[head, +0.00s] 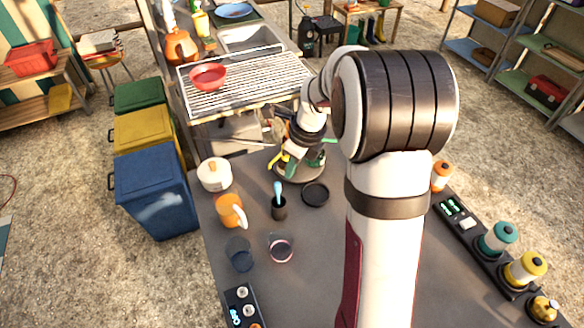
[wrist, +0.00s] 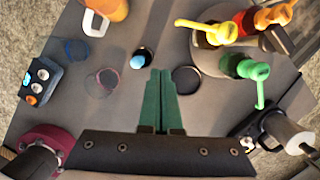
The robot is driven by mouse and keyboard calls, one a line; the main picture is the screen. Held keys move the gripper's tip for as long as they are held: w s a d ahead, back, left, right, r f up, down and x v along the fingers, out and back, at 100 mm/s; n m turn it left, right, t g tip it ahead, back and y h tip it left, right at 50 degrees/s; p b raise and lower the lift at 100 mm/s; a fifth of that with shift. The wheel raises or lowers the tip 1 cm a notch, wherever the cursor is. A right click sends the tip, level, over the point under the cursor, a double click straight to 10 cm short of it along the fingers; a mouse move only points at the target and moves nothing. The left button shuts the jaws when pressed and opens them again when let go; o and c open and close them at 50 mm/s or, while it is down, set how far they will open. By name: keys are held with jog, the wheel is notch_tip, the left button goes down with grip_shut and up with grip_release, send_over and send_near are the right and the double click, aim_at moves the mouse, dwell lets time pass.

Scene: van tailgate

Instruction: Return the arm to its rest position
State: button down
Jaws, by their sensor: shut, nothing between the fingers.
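My gripper (wrist: 160,74) shows in the wrist view with its two green fingers together and nothing between them. It hangs above the grey table (wrist: 122,106), pointing between a black cup with a light blue item in it (wrist: 141,58) and a flat black disc (wrist: 187,80). I cannot tell its exact height above the table. In the head view my arm bends over the table, with its wrist near a round stand (head: 300,176); the fingers are hard to make out there.
The black cup (head: 279,208), black disc (head: 315,193), orange mug (head: 232,211), white pot (head: 214,174) and two glasses (head: 240,254) (head: 281,248) crowd the table's left. The stand holds yellow and green utensils (wrist: 252,70). Lidded jars (head: 497,238) line the right. A grill rack (head: 245,82) lies behind.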

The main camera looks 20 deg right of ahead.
jog(key=s+a+r+n, duration=0.4)
jog(key=s+r+n, duration=0.1)
jog(key=s+r, duration=0.25)
jog(key=s+a+n+g, duration=0.1)
jog(key=s+a+n, duration=0.3)
jog(key=s+n, duration=0.5)
jog(key=s+a+n+g, duration=0.1)
jog(key=s+a+n, duration=0.3)
jog(key=s+n, duration=0.5)
jog(key=s, duration=0.2)
jog(key=shift+s+a, duration=0.3)
